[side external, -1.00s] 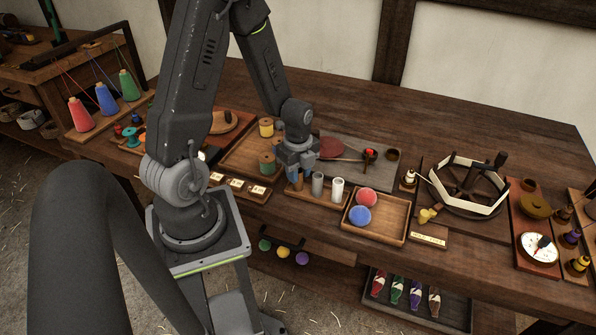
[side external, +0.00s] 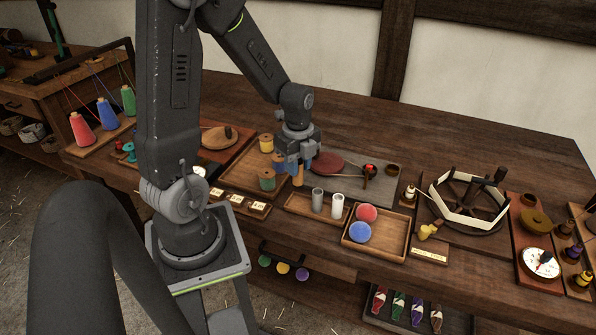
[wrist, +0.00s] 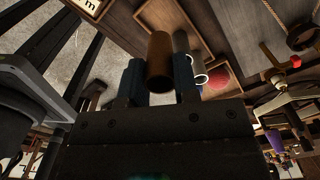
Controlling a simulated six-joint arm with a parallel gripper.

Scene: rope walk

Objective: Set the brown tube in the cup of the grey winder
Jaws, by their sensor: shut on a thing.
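My gripper (side external: 296,168) is shut on the brown tube (side external: 298,179), which hangs upright below the fingers, above the back of the tube tray. In the wrist view the brown tube (wrist: 158,55) lies between the blue fingertips. The grey winder appears to be the grey board (side external: 345,184) to the right of my gripper, with a red disc (side external: 328,163) and a small red-topped part (side external: 370,170). A small dark round cup (side external: 393,170) stands at its right end; its inside is too small to make out.
The tube tray (side external: 292,206) holds a grey tube (side external: 318,200) and a white tube (side external: 337,206). A wooden tray (side external: 386,240) with a red ball (side external: 366,213) and a blue ball (side external: 360,232) stands in front. Spools (side external: 266,180) stand left of my gripper; a white-rimmed reel (side external: 468,200) stands right.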

